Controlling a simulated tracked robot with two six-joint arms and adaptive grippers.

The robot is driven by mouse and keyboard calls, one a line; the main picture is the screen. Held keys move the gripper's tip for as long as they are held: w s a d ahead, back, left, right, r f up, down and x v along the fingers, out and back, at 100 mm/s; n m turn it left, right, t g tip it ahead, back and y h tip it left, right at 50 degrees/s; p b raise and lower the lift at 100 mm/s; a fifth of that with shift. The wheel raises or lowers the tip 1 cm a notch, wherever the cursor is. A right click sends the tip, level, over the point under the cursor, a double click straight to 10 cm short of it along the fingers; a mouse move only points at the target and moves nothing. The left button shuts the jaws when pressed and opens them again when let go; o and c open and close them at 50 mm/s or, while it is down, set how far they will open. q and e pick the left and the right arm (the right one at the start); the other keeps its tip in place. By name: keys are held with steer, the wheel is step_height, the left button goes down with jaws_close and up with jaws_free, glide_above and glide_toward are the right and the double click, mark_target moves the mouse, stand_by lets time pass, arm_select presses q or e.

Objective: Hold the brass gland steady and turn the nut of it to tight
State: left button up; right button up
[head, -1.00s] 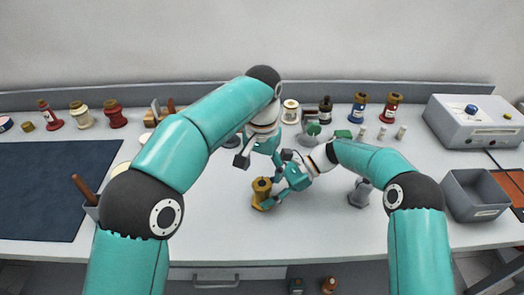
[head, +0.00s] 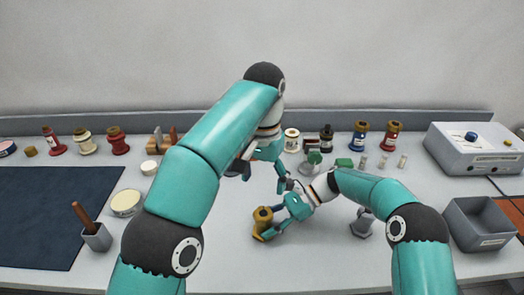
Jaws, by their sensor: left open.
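The brass gland (head: 263,220) stands on the pale worktop near the middle of the head view, its darker top facing up. My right gripper (head: 279,216) reaches it from the right, low down. One finger lies along the gland's near right side; the other is hard to make out, so its grip cannot be told. My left gripper (head: 260,176) is open and empty. It points down, above and behind the gland in the picture, apart from it. The nut is too small to tell apart from the gland's body.
A cup with a brown-handled tool (head: 97,237) and a round tin (head: 126,203) stand left, beside a dark mat (head: 50,215). A grey metal part (head: 362,223) and an empty grey bin (head: 482,222) stand right. Bottles and bushings line the back. The front worktop is clear.

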steer(key=o, duration=0.4)
steer(key=shift+f, duration=0.25)
steer(key=shift+w+d+r, duration=0.1)
